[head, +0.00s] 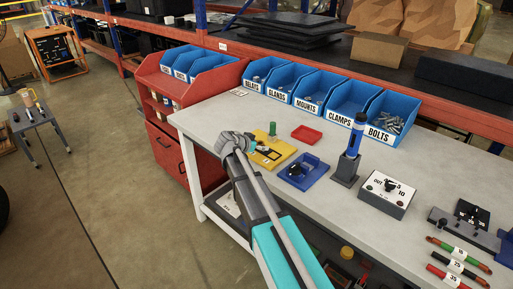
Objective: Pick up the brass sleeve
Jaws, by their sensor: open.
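I cannot make out a brass sleeve for certain. A small tan-gold upright piece (28,97) stands on the grey cart (40,115) at the far left; it is too small to identify. My gripper (263,146) is open over the yellow tray (284,150) on the bench, and I see nothing held in it. A green cylinder (272,129) stands upright just behind my gripper, at the tray's back part. My wrist and arm hide the left part of the tray and the bench in front of it.
On the pale workbench (215,125) are a blue tray (317,182), a red dish (305,133), a blue tool in a dark stand (347,165) and a switch box (388,193). Labelled blue bins (353,100) line its back. Bare bench shows left of my wrist.

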